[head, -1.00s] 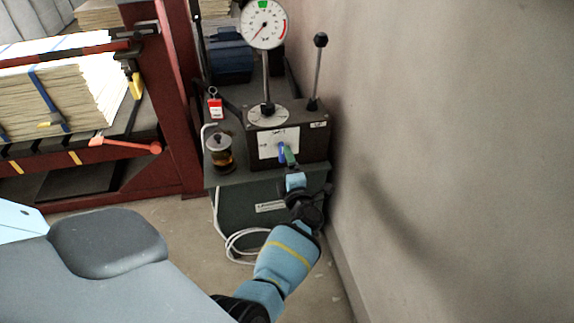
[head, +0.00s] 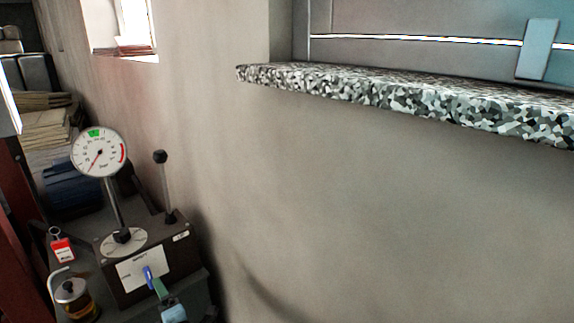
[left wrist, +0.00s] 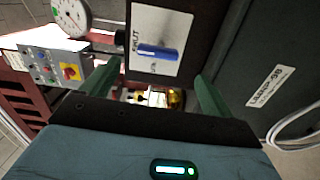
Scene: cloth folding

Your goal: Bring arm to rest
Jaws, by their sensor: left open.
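My left gripper (head: 160,287) shows at the bottom of the head view, in front of the white panel of a dark machine box. In the left wrist view its two green fingers (left wrist: 156,72) are spread apart with nothing between them. A blue handle (left wrist: 158,52) on the white panel (left wrist: 156,22), which is marked SHUT, lies just beyond the fingertips; it also shows in the head view (head: 148,276). I cannot tell the exact gap between fingers and handle. Most of my left arm is below the head view. My right gripper is in neither current view.
A dial gauge (head: 99,151) and a black-knobbed lever (head: 163,187) rise from the box (head: 182,262). A glass jar (head: 75,300) and a red tag (head: 62,248) are at its left. A bare wall (head: 370,230) with a speckled ledge (head: 420,103) fills the right.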

